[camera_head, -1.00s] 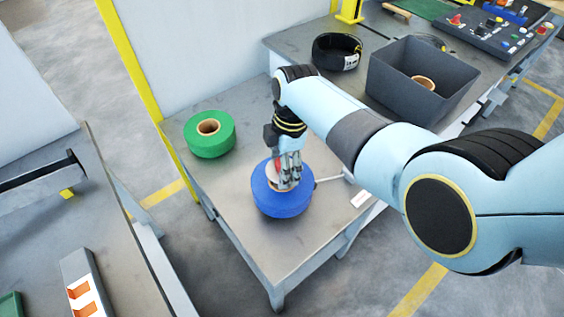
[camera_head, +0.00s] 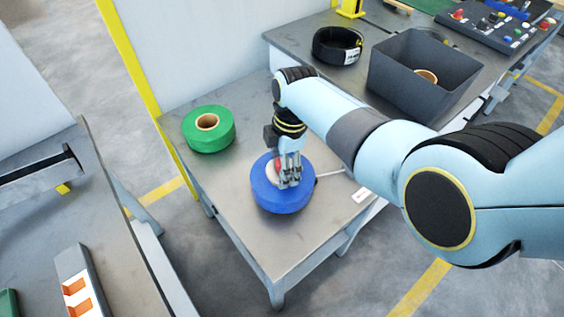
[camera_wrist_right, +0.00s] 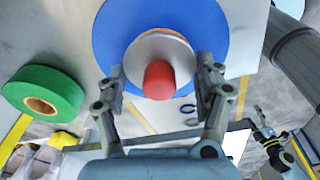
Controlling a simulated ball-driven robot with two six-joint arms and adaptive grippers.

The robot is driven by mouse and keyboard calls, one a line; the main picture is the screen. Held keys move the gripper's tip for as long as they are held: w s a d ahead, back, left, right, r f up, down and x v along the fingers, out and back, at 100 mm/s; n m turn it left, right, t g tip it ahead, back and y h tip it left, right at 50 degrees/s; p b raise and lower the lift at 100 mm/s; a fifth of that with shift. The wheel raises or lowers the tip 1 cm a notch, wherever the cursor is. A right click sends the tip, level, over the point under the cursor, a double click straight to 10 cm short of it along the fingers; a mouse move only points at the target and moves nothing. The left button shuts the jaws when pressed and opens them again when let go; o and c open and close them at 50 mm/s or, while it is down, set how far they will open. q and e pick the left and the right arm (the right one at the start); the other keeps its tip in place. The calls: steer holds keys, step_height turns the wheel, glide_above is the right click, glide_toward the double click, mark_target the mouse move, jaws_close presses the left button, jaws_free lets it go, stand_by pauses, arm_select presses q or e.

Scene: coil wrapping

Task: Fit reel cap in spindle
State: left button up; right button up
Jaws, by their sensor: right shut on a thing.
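The blue reel (camera_head: 281,203) lies flat on the near metal table and also shows in the right wrist view (camera_wrist_right: 108,35). The reel cap, a pale disc (camera_wrist_right: 139,53) with a red knob (camera_wrist_right: 159,82), is over the middle of the reel. In the head view its pale edge (camera_head: 271,177) shows beside my fingers. I cannot tell whether the cap is seated or just above the core. I see no spindle for certain; the reel's centre is covered. My left gripper is out of view.
A green reel (camera_head: 208,138) with a brown core lies behind on the same table (camera_head: 240,232). A dark grey bin (camera_head: 400,85) and a black coil (camera_head: 337,47) sit on the back table. A bench with a dark bar (camera_head: 35,172) is at left. The table front is clear.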

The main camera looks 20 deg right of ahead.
steer(key=shift+f, duration=0.35)
steer(key=o, duration=1.3)
steer(key=shift+o, duration=0.2)
steer(key=shift+r, duration=0.1)
step_height(320, 180, up, 12)
steer(key=d, duration=0.1)
steer(key=shift+d, duration=0.25)
